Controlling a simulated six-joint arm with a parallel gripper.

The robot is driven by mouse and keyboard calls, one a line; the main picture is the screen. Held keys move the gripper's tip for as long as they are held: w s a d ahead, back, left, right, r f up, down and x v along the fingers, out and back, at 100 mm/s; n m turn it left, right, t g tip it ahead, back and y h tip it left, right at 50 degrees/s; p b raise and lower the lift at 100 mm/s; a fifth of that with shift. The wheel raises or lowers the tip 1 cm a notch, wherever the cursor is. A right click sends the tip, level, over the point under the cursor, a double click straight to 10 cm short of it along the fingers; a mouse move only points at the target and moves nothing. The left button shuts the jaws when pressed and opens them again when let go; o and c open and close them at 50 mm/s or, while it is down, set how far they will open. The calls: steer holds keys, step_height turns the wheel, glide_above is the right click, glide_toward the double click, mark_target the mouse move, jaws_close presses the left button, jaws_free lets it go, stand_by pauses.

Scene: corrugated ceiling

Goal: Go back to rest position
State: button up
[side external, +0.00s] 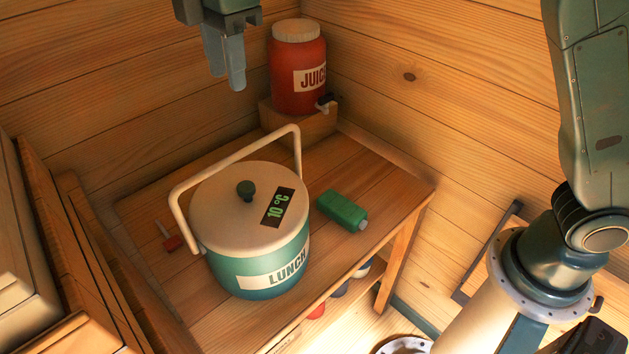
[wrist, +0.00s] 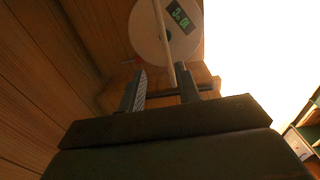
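My gripper (side external: 228,79) hangs in the air at the top of the side view, above and apart from the table and everything on it. In the wrist view its two fingers (wrist: 161,72) stand apart, with nothing held between them. The teal lunch cooler (side external: 262,270) stands upright on the wooden table (side external: 375,187). Its cream lid is on, with a dark knob and a "10°C" display, and its cream handle (side external: 235,158) is raised. In the wrist view the lid (wrist: 150,37) lies beyond the fingertips, with the handle crossing in front of it.
A red juice dispenser (side external: 297,80) stands on a wooden block at the back corner. A green bottle (side external: 342,211) lies right of the cooler, and a small red-ended object (side external: 171,242) lies left of it. Wooden walls enclose the table; shelving (side external: 95,255) stands at left.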

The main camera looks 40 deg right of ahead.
steer(key=s+d+r+m+t, duration=0.15)
steer(key=s+d+m, duration=0.3)
steer(key=d, duration=0.45)
steer(key=s+d+r+m+t, duration=0.15)
steer(key=s+d+m, duration=0.3)
steer(key=d, duration=0.45)
steer(key=s+d+f+m+t, duration=0.1)
steer(key=s+d+f+m, duration=0.3)
steer(key=s, duration=0.4)
steer(key=s+d+f+m+t, duration=0.1)
steer(key=s+d+f+m, duration=0.3)
steer(key=s, duration=0.4)
steer(key=shift+s+f+m, duration=0.25)
steer(key=shift+m, duration=0.25)
steer(key=shift+d, duration=0.1)
